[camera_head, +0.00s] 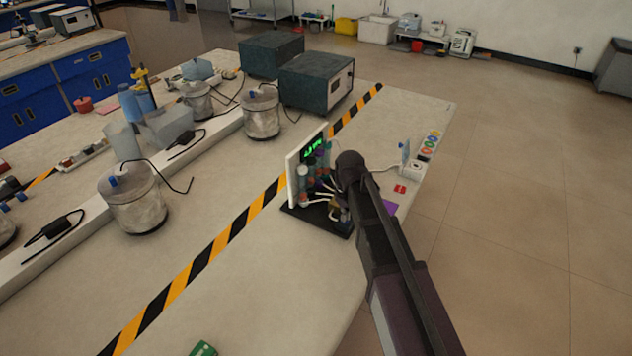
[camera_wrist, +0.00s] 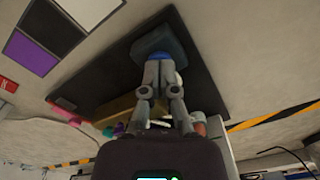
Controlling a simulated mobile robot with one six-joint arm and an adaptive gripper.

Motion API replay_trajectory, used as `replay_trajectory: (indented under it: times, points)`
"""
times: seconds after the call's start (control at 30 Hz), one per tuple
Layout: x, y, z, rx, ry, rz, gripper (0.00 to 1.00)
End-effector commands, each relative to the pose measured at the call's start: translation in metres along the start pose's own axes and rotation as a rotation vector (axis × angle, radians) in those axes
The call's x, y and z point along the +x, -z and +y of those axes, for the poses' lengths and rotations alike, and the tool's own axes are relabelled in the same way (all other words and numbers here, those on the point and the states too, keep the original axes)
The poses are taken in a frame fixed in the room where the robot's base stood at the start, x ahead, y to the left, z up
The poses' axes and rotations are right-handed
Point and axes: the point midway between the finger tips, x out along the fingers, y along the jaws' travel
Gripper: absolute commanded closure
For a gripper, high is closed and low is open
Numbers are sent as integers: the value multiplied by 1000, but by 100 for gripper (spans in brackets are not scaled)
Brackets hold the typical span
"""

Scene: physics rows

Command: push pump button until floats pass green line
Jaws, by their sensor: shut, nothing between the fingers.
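A small upright panel rig (camera_head: 293,182) stands on a black base (camera_head: 318,218) in the head view. It carries a lit green readout (camera_head: 313,147) and small coloured tube parts. The floats and green line are too small to make out. In the wrist view my gripper (camera_wrist: 160,62) is shut and empty, pointing down at a dark blue-grey block (camera_wrist: 166,40) on the black base. The block may be the pump button; the fingertips are at it, but I cannot tell whether they press it. In the head view my arm hides the fingers and this block.
A tan block (camera_wrist: 112,112) lies near the fingers. A red tag (camera_head: 400,189), a purple square (camera_head: 390,207) and a small white device (camera_head: 405,155) are right of the rig. A striped yellow-black tape (camera_head: 215,247) runs behind it. The front tabletop (camera_head: 290,275) is mostly clear.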

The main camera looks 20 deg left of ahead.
Motion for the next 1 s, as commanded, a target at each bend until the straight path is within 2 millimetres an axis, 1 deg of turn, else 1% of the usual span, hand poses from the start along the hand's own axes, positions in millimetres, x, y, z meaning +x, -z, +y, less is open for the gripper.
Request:
replay_trajectory:
  times: [0.07,0.27,0.73,1.0]
  points:
    - [5,0,0,0,0,0,100]
    - [2,0,0,0,0,0,100]
    - [-18,0,0,0,0,0,100]
    - [-20,0,0,0,0,0,100]
